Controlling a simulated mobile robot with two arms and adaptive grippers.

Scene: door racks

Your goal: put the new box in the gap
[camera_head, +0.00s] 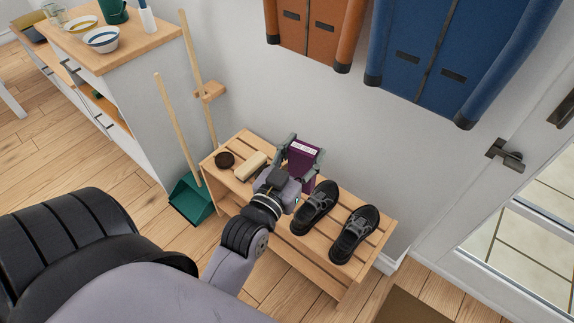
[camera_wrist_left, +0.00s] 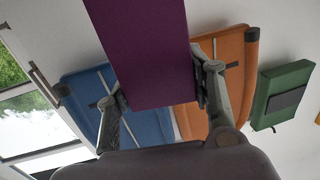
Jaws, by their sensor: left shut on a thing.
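A purple box (camera_head: 302,158) with a pale label stands upright in my left gripper (camera_head: 292,168), over the wooden slatted rack (camera_head: 297,243). In the left wrist view the box (camera_wrist_left: 150,50) fills the upper middle, between the two fingers of my left gripper (camera_wrist_left: 160,98). On the rack, a dark round item (camera_head: 224,160) and a cream block (camera_head: 249,166) lie left of the box, and a pair of black shoes (camera_head: 316,205) lies to its right. The box's lower end is partly hidden by my gripper, so I cannot tell whether it touches the rack. My right gripper is not in view.
A cabinet with bowls (camera_head: 101,40) is at upper left, a door (camera_head: 500,220) at right. A green box-shaped item (camera_wrist_left: 282,93) shows in the wrist view.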

